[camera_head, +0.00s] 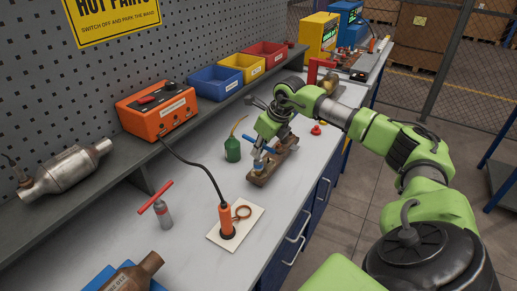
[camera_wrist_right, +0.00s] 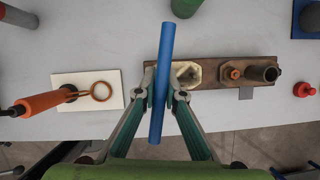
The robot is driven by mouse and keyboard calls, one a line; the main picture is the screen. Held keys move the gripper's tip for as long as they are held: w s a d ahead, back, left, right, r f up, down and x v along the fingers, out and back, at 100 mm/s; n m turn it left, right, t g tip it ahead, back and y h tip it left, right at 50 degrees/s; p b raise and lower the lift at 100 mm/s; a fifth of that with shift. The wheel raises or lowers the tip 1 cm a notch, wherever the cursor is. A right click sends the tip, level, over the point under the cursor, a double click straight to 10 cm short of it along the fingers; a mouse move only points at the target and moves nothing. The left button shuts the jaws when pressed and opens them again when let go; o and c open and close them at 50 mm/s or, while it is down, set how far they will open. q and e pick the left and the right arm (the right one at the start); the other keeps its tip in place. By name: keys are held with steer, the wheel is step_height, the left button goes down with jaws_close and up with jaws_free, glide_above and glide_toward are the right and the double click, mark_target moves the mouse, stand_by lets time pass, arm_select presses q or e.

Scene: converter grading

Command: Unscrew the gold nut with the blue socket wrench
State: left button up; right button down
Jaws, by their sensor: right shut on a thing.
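My right gripper (camera_wrist_right: 163,88) is shut on the blue socket wrench (camera_wrist_right: 165,55), seen as a long blue bar between the fingers. In the head view the gripper (camera_head: 264,151) is over a brown fixture (camera_head: 283,156) on the bench, with blue of the wrench (camera_head: 259,165) beside it. In the wrist view a pale gold hex nut (camera_wrist_right: 190,73) is on the brown fixture (camera_wrist_right: 211,75), just right of the wrench. The wrench and a finger cover part of it, and I cannot tell whether they touch. My left gripper is not in view.
A green bottle (camera_head: 232,150) and a red knob (camera_head: 316,130) flank the fixture. A red T-handled tool (camera_head: 161,208) stands left. Bins line the shelf; bare bench lies between.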

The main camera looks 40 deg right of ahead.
steer(key=m+h, duration=0.1)
steer(key=m, duration=0.1)
steer(key=shift+m, duration=0.3)
steer(key=m+h, duration=0.1)
steer(key=m, duration=0.3)
steer(key=shift+h, duration=0.3)
steer(key=m+h, duration=0.1)
steer(key=m, duration=0.1)
steer(key=m+g, duration=0.1)
steer(key=m, duration=0.2)
steer(key=shift+w+g+h+b, duration=0.1)
steer(key=shift+g+h+b, duration=0.2)
steer(key=shift+h, duration=0.1)
steer(key=shift+m, duration=0.3)
steer(key=shift+b, duration=0.3)
steer(key=shift+f+b, duration=0.9)
steer(key=shift+f, duration=0.15)
